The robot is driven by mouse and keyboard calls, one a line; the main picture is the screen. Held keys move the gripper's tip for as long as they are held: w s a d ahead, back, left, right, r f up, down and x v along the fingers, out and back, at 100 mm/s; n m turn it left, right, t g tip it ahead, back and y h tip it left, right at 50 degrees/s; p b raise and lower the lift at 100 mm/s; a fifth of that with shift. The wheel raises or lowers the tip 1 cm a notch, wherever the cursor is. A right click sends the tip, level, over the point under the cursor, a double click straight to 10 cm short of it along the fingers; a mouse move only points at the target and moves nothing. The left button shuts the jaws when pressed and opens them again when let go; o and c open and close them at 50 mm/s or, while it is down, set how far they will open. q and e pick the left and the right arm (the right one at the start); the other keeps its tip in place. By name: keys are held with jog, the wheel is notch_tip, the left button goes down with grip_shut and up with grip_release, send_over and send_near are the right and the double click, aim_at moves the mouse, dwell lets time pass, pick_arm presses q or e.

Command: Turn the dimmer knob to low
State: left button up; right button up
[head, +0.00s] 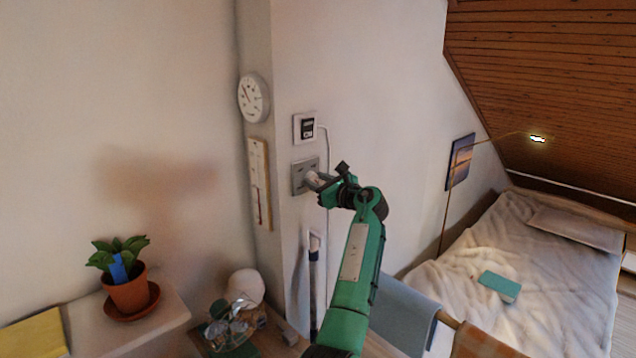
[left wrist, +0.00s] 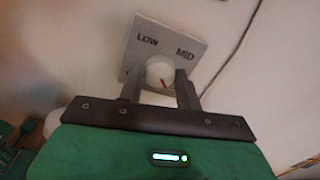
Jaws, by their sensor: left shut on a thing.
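The dimmer is a grey wall plate (head: 299,178) on the narrow wall face, below a small white thermostat. In the left wrist view the plate (left wrist: 181,38) carries the words LOW at upper left and MID at upper right, with a partly hidden letter at lower left. Its round white knob (left wrist: 159,71) has a red mark that points down and to the right. My left gripper (head: 318,182) reaches the plate from the right. In the left wrist view its two fingers (left wrist: 160,88) stand on either side of the knob, shut on it. My right gripper is not in view.
The thermostat (head: 306,128) with a cable is just above the plate. A round dial (head: 254,98) and a thermometer board (head: 259,182) hang to the left. A potted plant (head: 128,285) stands on a ledge at lower left. A bed (head: 515,270) is at right.

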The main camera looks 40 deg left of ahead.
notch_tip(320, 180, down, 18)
jog(key=b, duration=1.8)
pick_arm(q)
jog(key=shift+w+f+m+g+b, duration=0.15)
jog(key=shift+m+b, duration=1.15)
jog(key=shift+m, duration=4.65)
jog(key=shift+s+m+g+b, duration=0.2)
jog(key=shift+m+b, duration=1.15)
jog(key=shift+m, duration=4.55)
jog(key=shift+w+f+m+g+b, duration=0.2)
jog(key=shift+m+b, duration=1.1)
jog(key=shift+m, duration=4.65)
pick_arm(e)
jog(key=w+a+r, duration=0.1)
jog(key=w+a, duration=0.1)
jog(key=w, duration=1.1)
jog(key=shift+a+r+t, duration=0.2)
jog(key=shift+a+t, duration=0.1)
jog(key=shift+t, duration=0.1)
pick_arm(q)
jog(key=shift+r, duration=0.15)
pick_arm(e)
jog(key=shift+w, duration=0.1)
